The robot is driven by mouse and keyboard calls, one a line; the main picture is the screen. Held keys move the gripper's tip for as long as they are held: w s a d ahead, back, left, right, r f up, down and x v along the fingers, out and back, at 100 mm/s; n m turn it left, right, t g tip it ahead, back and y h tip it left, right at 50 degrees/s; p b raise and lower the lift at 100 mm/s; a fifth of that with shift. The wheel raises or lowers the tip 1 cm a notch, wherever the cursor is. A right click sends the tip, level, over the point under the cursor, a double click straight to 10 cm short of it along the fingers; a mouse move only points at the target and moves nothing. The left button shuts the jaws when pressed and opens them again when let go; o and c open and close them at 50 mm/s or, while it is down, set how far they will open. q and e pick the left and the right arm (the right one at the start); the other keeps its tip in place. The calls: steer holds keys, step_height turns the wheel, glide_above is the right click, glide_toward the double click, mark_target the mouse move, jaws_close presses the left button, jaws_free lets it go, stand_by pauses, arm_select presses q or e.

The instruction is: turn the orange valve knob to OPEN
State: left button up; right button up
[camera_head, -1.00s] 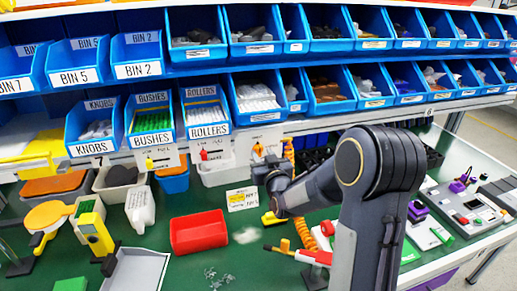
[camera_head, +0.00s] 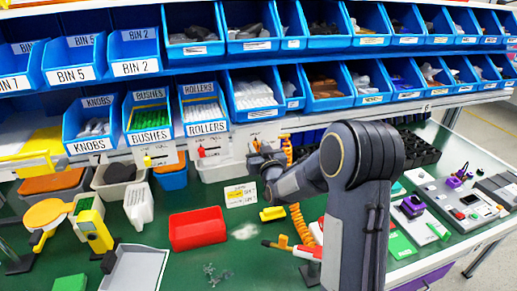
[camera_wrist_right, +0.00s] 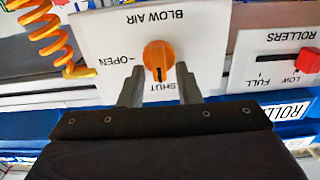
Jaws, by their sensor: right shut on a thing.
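The orange valve knob (camera_wrist_right: 158,55) is on a white panel (camera_wrist_right: 205,30) labelled BLOW AIR, upside down in the right wrist view. A dark mark on the knob's lower edge points down toward the SHUT label. The OPEN label is to its left. My right gripper (camera_wrist_right: 158,75) has one finger on each side of the knob and is shut on it. In the head view my right gripper (camera_head: 262,160) is up against the panel and hides most of it. My left gripper is not in view.
Right of this panel is a ROLLERS panel with a red slider (camera_wrist_right: 307,60). A coiled orange hose (camera_wrist_right: 50,35) hangs on the other side. Blue bins (camera_head: 205,113) stand above. A red tray (camera_head: 198,229) and a yellow block (camera_head: 272,213) are on the green table below.

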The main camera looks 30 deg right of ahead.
steer(key=m+b, duration=0.2)
steer(key=b, duration=0.1)
steer(key=m+b, duration=0.2)
steer(key=b, duration=0.2)
steer(key=f+m+b, duration=0.1)
steer(key=b, duration=0.3)
steer(key=shift+s+d+m, duration=0.1)
steer(key=shift+d+m, duration=0.25)
steer(key=shift+m, duration=0.05)
steer(key=m+b, duration=0.2)
steer(key=b, duration=0.1)
steer(key=m+b, duration=0.5)
steer(key=b, duration=0.1)
steer(key=shift+d+f+b, duration=0.1)
steer(key=shift+d+b, duration=0.15)
steer(key=shift+b, duration=0.1)
steer(key=shift+s+m+b, duration=0.1)
steer(key=shift+m+b, duration=1.5)
steer(key=shift+m, duration=0.9)
steer(key=o, duration=0.6)
